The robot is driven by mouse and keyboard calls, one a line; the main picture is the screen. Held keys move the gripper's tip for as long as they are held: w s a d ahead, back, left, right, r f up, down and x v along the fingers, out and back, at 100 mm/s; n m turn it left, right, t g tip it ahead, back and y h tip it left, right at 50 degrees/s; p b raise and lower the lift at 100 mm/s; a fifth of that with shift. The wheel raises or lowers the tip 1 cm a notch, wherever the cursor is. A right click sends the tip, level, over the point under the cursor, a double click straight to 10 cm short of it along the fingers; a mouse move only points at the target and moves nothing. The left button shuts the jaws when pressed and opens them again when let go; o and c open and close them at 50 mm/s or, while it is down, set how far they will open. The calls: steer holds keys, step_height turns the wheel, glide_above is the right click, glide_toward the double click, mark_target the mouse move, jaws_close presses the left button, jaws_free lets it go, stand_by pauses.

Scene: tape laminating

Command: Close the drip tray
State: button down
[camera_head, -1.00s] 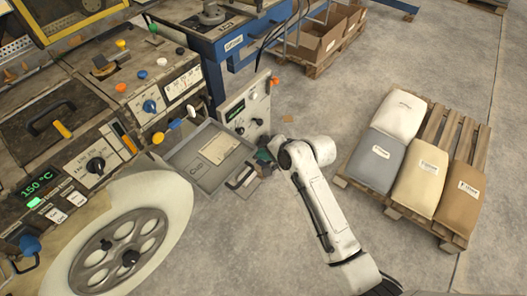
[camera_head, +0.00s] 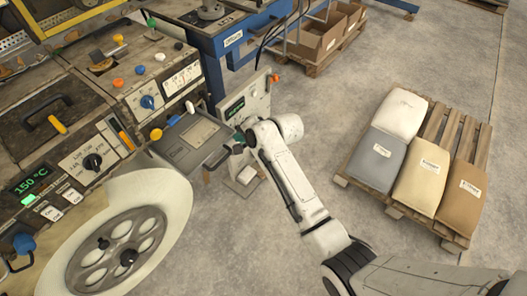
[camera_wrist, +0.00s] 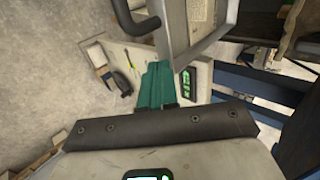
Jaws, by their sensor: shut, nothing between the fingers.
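The drip tray (camera_head: 186,146) is a shallow grey tray with a label, at the machine's right side. Part of it is under the machine's edge and part sticks out. Its dark handle (camera_head: 217,159) is on its right front edge. In the wrist view, the tray (camera_wrist: 178,42) and handle (camera_wrist: 130,20) are at the top. My gripper (camera_head: 238,147) is beside the tray's outer front edge. Its teal fingers (camera_wrist: 159,80) are together and empty, with their tips at or very near the tray's front wall. I cannot tell whether they touch.
A control box (camera_head: 245,105) with a green display stands just behind the tray and my gripper. A large white wheel (camera_head: 125,235) is at the front left. A pallet with several sacks (camera_head: 400,113) stands at the right. The floor between is clear.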

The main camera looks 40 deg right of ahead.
mark_target(214, 124)
steer(key=w+a+b, duration=0.1)
steer(key=w, duration=0.1)
steer(key=w+b, duration=0.1)
steer(key=w, duration=0.2)
steer(key=w+a+b, duration=0.1)
steer(key=w, duration=0.2)
steer(key=shift+a+f, duration=0.1)
steer(key=shift+a, duration=0.25)
steer(key=shift+w+a+r, duration=0.1)
steer(key=shift+w+r, duration=0.1)
steer(key=shift+w, duration=0.1)
steer(key=shift+r, duration=0.1)
